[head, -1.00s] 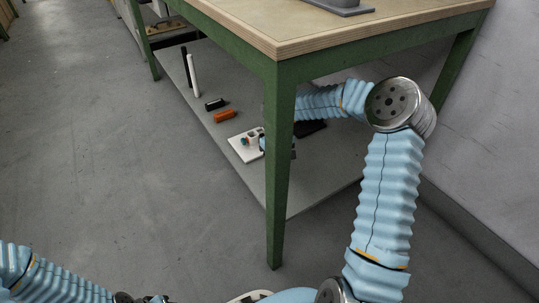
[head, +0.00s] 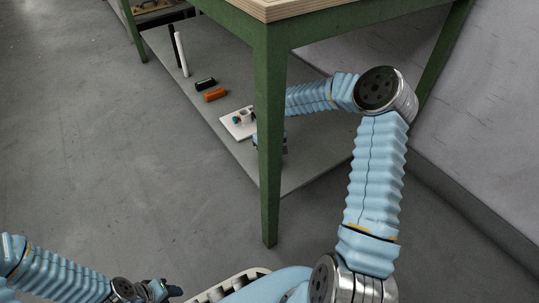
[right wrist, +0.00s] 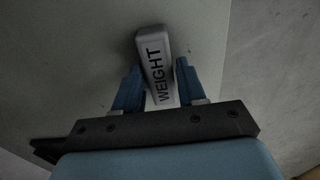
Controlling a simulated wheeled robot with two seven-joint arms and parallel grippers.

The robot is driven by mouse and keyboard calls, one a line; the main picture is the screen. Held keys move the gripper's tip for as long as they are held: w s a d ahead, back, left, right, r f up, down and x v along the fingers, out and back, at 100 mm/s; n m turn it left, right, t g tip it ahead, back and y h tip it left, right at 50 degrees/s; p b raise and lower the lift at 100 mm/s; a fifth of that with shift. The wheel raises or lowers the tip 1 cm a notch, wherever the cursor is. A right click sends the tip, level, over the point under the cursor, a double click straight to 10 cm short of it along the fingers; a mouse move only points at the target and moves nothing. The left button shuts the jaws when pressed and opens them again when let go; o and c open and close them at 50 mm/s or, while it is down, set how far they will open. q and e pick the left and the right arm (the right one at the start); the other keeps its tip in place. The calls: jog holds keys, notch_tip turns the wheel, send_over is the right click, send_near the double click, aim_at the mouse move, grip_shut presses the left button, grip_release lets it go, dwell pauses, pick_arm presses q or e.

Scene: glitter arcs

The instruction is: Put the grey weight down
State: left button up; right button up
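The grey weight (right wrist: 158,68), a bar with "WEIGHT" in dark letters, shows in the right wrist view. It lies slightly slanted between the two blue fingers of my right gripper (right wrist: 157,85). Narrow gaps show beside it, so the fingers look open around it. Whether it touches the grey surface under it is hard to tell. In the head view, my right arm reaches in over the lower shelf (head: 222,95), and the green table leg hides most of that gripper; the weight cannot be made out there. My left gripper (head: 168,291) is at the bottom left, its fingers unclear.
On the shelf are a white board (head: 231,131) with small parts, an orange block (head: 215,95), a black block (head: 205,83), and a white rod (head: 181,54) beside a black one. A wall is at right.

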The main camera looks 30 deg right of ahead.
jog(key=shift+o, duration=1.3)
jog(key=shift+r, duration=0.25)
notch_tip(320, 180, up, 7)
jog(key=shift+f+p, duration=0.15)
jog(key=shift+p, duration=0.95)
jog(key=shift+r, duration=0.35)
